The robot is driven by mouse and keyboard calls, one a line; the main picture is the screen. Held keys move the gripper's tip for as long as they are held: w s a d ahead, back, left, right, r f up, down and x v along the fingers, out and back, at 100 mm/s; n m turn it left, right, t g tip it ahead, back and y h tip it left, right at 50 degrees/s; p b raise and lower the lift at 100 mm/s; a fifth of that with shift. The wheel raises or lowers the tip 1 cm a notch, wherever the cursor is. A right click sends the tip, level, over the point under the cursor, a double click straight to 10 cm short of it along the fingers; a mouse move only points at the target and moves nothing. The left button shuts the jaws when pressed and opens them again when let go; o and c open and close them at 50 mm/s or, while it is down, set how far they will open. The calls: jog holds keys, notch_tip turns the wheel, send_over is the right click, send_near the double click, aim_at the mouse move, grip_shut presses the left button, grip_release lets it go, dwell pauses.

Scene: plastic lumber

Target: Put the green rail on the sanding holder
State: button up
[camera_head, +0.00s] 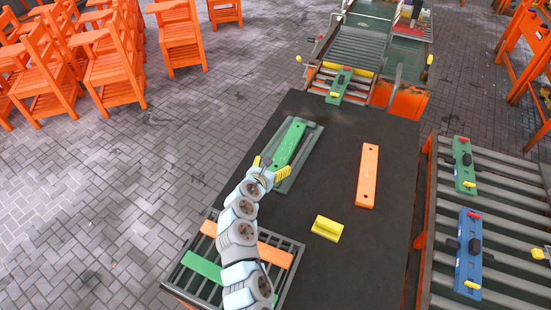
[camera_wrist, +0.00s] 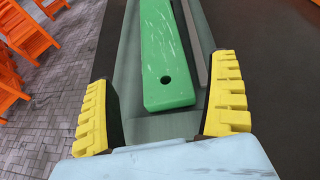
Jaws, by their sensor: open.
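A green rail (camera_head: 289,145) lies lengthwise on a grey-green holder (camera_head: 310,146) at the left of the dark table. I take this holder to be the sanding holder. In the wrist view the rail (camera_wrist: 168,60) lies on the holder (camera_wrist: 130,70) beside a thin raised strip, its near end with a round hole. My gripper (camera_head: 270,168) is open at the rail's near end. Its yellow fingers stand to either side of the rail, apart from it. Another green rail (camera_head: 203,267) lies in the slatted crate at lower left.
The crate (camera_head: 291,268) also holds orange rails (camera_head: 272,254). An orange rail (camera_head: 367,176) and a yellow block (camera_head: 327,228) lie on the dark table (camera_head: 330,185). A roller conveyor (camera_head: 500,220) stands right, a machine (camera_head: 350,55) behind. Orange chairs (camera_head: 110,65) stand far left.

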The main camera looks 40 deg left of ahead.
jog(key=shift+p+v, duration=0.65)
jog(key=shift+v, duration=0.75)
